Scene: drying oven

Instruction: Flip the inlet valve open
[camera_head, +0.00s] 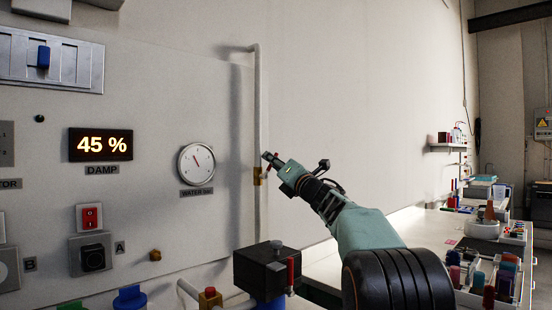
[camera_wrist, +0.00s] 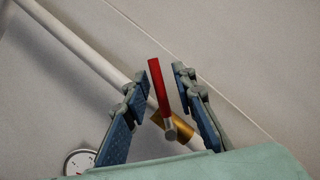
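The inlet valve (camera_head: 258,178) is a brass body on a thin white vertical pipe, mostly behind my gripper in the head view. In the wrist view its brass body (camera_wrist: 181,127) sits on the slanting pipe, and its red lever (camera_wrist: 157,85) stands out from it, with a grey pivot at its base. My gripper (camera_wrist: 157,82) is open, with one finger on each side of the red lever. A gap shows between the lever and each finger. In the head view my gripper (camera_head: 269,163) is at the pipe.
A round water gauge (camera_head: 197,163) is left of the pipe; its edge shows in the wrist view (camera_wrist: 80,161). A lit display (camera_head: 101,144) reads 45 %. Below are a black box (camera_head: 262,267) and another red-topped brass valve (camera_head: 210,296). A cluttered bench (camera_head: 405,222) stands right.

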